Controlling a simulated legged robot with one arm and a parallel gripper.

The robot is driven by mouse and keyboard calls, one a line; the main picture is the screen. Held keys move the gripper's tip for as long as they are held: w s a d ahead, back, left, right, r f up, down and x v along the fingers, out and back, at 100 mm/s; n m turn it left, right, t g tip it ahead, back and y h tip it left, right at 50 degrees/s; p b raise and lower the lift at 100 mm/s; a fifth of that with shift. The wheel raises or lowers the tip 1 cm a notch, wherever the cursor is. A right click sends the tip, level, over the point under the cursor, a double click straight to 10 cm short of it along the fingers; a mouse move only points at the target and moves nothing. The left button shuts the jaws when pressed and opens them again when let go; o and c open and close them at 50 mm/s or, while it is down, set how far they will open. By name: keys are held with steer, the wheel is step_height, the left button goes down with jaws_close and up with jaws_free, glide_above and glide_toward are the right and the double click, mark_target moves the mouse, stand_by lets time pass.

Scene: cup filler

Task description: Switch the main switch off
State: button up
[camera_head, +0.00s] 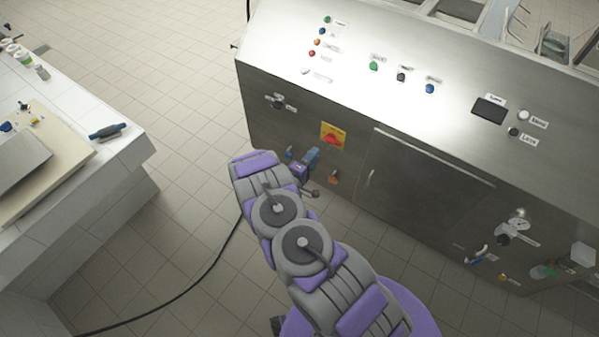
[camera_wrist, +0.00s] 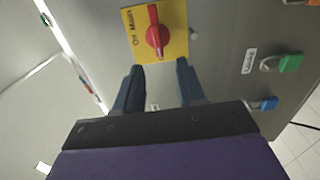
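The main switch is a red rotary knob (camera_wrist: 157,36) on a yellow square plate (camera_wrist: 178,17) marked with "On" and "Main". It is on the front of the steel machine and also shows in the head view (camera_head: 333,136). My gripper (camera_wrist: 158,76) is open, with its two dark blue fingers apart and nothing between them. In the wrist view the fingertips are just below the yellow plate, and the knob lies beyond the gap between them. In the head view my gripper (camera_head: 305,160) is close to the panel, below and left of the plate.
The panel top carries coloured buttons (camera_head: 374,66). A cabinet door (camera_head: 420,185) is right of the switch. A white counter (camera_head: 80,95) stands at left, with open floor between.

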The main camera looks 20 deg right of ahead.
steer(key=v, duration=0.9)
steer(key=shift+w, duration=0.1)
